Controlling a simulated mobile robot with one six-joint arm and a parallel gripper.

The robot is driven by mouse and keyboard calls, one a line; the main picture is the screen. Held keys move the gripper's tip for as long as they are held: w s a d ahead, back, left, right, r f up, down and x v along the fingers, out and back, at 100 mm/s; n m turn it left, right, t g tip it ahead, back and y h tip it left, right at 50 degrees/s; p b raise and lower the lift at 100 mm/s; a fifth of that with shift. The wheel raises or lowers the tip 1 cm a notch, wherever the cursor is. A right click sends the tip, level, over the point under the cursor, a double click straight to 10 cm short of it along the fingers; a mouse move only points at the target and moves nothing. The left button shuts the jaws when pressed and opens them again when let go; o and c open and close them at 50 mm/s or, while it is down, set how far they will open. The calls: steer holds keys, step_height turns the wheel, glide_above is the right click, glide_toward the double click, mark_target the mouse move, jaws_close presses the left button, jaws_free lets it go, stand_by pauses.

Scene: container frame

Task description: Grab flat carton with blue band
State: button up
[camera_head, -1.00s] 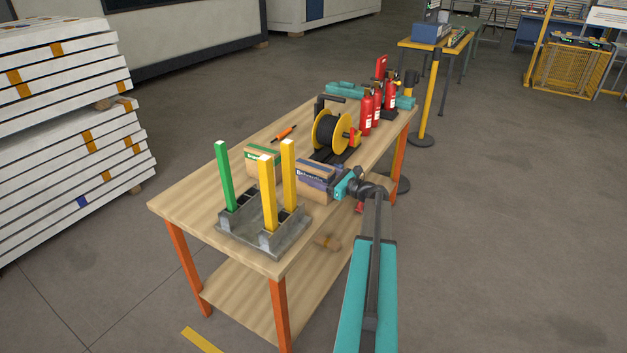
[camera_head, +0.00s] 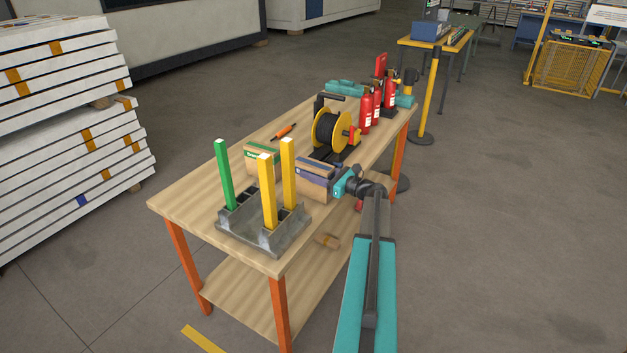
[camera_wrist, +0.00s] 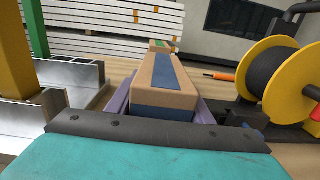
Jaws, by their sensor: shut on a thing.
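The flat carton with the blue band (camera_head: 313,177) is brown cardboard, at the right front edge of the wooden table, beside the yellow posts. In the wrist view the carton (camera_wrist: 165,90) lies straight ahead, its blue band running lengthwise over the top and down the near end. My gripper (camera_head: 338,183) reaches in from the right and is shut on the carton. In the wrist view purple-grey finger parts show on both sides of the carton's lower part; the fingertips are hidden. Whether the carton touches the table is hard to tell.
A grey holder (camera_head: 250,236) with green and yellow posts stands at the near end. A carton with a green band (camera_head: 263,158), an orange-black tool (camera_head: 284,132) and a yellow cable reel (camera_head: 332,132) are close by. Red extinguishers (camera_head: 367,108) stand farther back.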

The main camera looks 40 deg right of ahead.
steer(key=shift+r, duration=0.1)
steer(key=shift+r+b, duration=0.9)
steer(key=shift+r, duration=4.05)
